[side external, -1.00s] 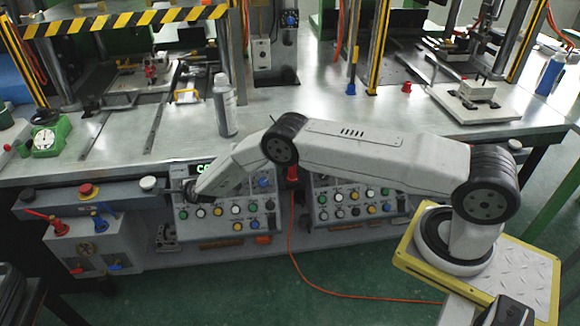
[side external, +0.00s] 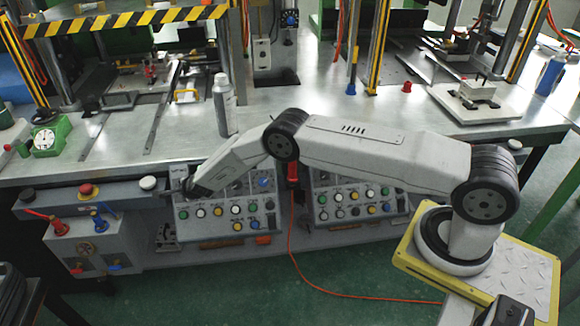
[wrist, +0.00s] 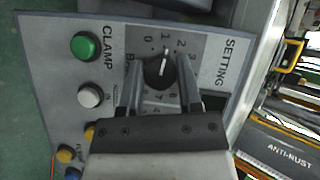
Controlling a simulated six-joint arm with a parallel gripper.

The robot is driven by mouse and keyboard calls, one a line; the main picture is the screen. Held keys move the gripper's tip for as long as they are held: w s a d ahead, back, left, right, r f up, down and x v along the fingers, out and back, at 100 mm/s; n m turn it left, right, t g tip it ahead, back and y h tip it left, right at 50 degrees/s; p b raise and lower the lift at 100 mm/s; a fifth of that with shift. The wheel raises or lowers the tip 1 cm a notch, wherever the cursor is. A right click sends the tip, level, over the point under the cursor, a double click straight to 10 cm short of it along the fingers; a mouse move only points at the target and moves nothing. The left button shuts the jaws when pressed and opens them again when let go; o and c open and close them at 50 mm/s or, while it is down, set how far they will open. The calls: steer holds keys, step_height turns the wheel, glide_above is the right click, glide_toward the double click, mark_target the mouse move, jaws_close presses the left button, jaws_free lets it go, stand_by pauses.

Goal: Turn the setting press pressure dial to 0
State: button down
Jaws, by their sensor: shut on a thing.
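The setting press dial (wrist: 157,74) is a dark round knob on the grey control panel (wrist: 60,40), under the word SETTING in the wrist view. Its white pointer line points close to the 1 on the printed scale. My gripper (wrist: 160,84) has one finger on each side of the knob and is shut on it. In the side view, my gripper (side external: 184,190) is at the upper left of the left panel. My arm hides the dial there.
A green button (wrist: 86,46) marked CLAMP and a white button (wrist: 90,95) sit beside the dial. More coloured buttons line the panel's lower edge.

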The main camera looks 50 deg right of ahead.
steer(key=shift+c, duration=1.4)
jaws_free()
steer(key=shift+s+r, duration=0.1)
steer(key=shift+r, duration=0.05)
steer(key=v, duration=0.7)
steer(key=shift+s, duration=0.15)
steer(key=shift+r, duration=0.1)
